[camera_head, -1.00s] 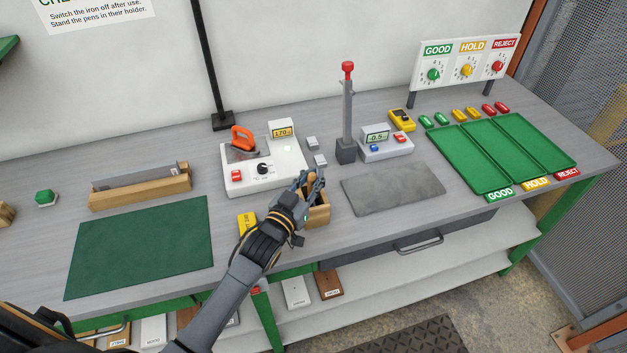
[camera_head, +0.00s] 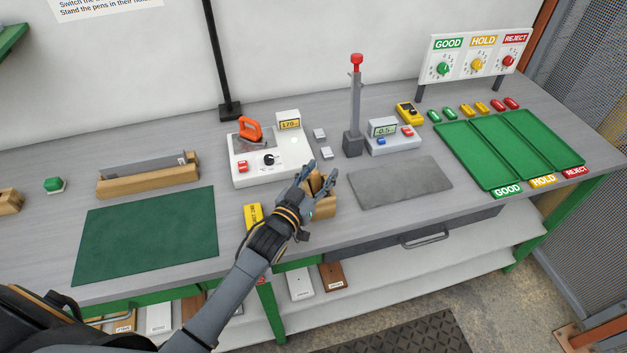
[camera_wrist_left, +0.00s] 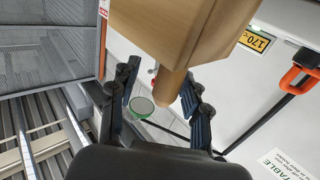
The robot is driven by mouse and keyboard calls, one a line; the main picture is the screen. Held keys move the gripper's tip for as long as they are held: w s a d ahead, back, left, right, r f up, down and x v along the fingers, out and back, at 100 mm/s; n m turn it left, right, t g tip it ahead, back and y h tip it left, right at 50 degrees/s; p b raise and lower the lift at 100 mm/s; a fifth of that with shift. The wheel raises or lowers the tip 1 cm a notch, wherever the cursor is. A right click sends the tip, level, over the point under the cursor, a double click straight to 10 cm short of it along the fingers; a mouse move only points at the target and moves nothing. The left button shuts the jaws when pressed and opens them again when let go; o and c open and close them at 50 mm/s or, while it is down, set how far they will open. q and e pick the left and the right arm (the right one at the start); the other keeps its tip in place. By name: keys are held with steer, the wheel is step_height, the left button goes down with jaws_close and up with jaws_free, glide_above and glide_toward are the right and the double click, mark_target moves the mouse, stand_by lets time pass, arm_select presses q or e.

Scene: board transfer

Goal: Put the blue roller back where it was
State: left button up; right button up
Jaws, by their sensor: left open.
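I cannot make out the blue roller in either view. My left gripper (camera_head: 318,172) is open over a small wooden box (camera_head: 322,208) near the table's front edge, its fingers spread apart. A brown wooden handle shows between the fingers; in the left wrist view this rounded handle (camera_wrist_left: 169,88) sticks out of the wooden box (camera_wrist_left: 195,30) between the open fingers. Whether a finger touches it, I cannot tell. My arm and hand hide part of the box. My right gripper is not in view.
A grey mat (camera_head: 400,182) lies to the right, a green mat (camera_head: 150,235) to the left. A grey post (camera_head: 354,110) with a red top stands behind.

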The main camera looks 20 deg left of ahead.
arm_select(q)
steer(key=s+a+b, duration=0.2)
steer(key=s+b, duration=0.1)
steer(key=s, duration=0.8)
steer(key=shift+s+a, duration=0.15)
steer(key=shift+s, duration=0.25)
